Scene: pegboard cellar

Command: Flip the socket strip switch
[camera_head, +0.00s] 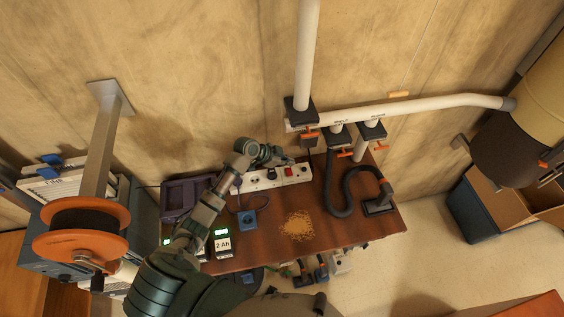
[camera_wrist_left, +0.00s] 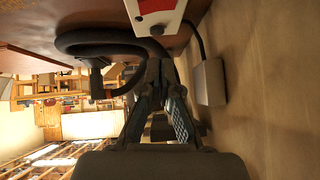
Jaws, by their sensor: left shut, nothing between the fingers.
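The white socket strip (camera_head: 263,182) lies along the back of the brown workbench, against the wall. Its red switch (camera_head: 291,171) is at its right end, and the switch also shows at the top of the left wrist view (camera_wrist_left: 155,6). My left gripper (camera_head: 287,161) is at the strip's right end, just behind the switch. Its fingers (camera_wrist_left: 160,68) are shut and empty, pointing past the strip's end; I cannot tell whether they touch it. Which way the switch is tipped is too small to tell. My right gripper is in neither view.
A dark hose (camera_head: 340,195) curves over the bench on the right, below a white pipe (camera_head: 420,107) with orange-handled gates. A sawdust pile (camera_head: 297,226), a blue socket box (camera_head: 247,220) and a charger (camera_head: 222,242) lie on the bench. An orange reel (camera_head: 80,243) stands left.

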